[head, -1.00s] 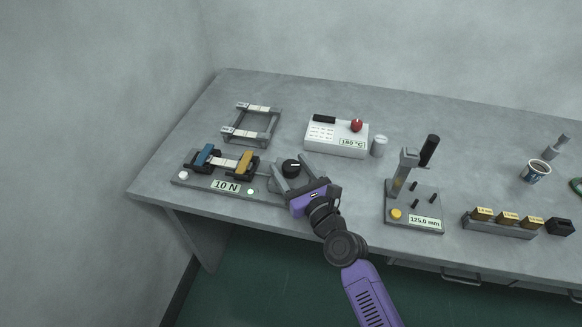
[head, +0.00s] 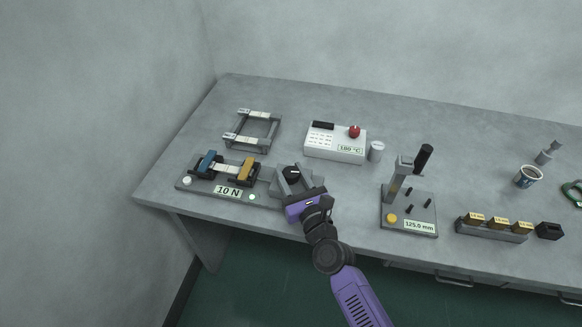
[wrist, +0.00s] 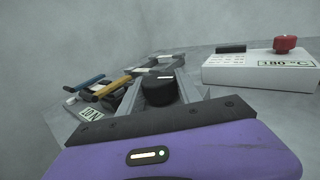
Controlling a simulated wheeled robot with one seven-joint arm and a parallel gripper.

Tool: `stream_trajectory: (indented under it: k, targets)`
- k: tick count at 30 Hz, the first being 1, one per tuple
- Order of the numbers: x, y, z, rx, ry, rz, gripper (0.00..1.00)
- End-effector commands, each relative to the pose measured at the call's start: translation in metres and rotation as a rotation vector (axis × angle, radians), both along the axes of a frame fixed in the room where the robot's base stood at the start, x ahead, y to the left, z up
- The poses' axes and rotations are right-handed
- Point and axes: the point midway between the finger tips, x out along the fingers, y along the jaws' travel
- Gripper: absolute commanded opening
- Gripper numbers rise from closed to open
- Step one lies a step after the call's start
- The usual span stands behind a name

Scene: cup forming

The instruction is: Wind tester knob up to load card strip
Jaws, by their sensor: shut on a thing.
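The tester (head: 208,188) lies at the left of the table in the head view, its label reading 10 N. The card strip (head: 224,168) spans between its blue clamp (head: 207,162) and yellow clamp (head: 247,170). In the wrist view the blue and yellow clamp parts show at left. The black knob (head: 292,172) is at the tester's right end; it also shows in the wrist view (wrist: 158,92) with a pale mark on top. My gripper (head: 291,177) is shut on the knob, one finger on each side. The fingers hide part of the knob's sides.
A grey frame rack (head: 275,133) stands behind the tester. A white box (head: 335,143) reading 180 °C with a red knob (head: 354,131) stands behind right, a grey cylinder (head: 376,151) beside it. The 125.0 mm stand (head: 408,218) is to the right, with bare table between.

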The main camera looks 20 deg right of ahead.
Motion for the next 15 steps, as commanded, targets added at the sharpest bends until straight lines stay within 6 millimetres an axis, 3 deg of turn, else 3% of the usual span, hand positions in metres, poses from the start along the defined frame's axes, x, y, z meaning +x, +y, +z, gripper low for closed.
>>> stream_trajectory:
  k: [1,15]
  targets:
    - [0.0011,0.0017,0.0092,0.003,0.002,-0.018,0.0]
    - [0.0013,0.003,0.0065,0.001,-0.007,-0.243,0.0]
